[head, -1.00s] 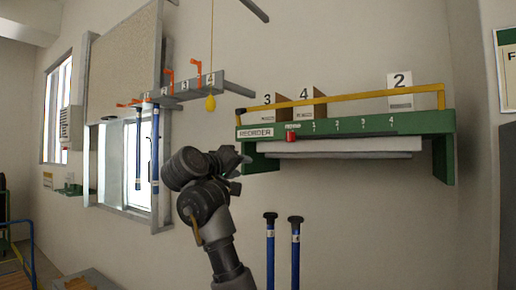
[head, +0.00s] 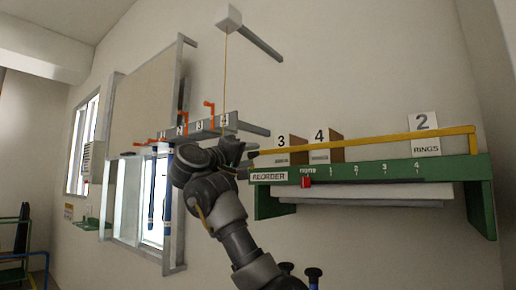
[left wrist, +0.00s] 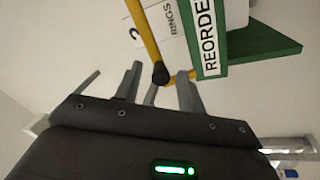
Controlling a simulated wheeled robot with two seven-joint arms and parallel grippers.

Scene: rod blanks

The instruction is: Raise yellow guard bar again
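The yellow guard bar (head: 375,139) runs low along the front of the green shelf (head: 390,170), across the boxes, to a post at its right end. In the left wrist view the bar (left wrist: 144,32) ends in a dark knob (left wrist: 160,74). My left gripper (head: 240,158) is at the bar's left end, beside the REORDER sign. In the left wrist view my left gripper (left wrist: 160,82) is open, with the knob showing between its fingers. I cannot tell whether they touch it. My right gripper is not in view.
A cord (head: 226,75) hangs above my gripper.

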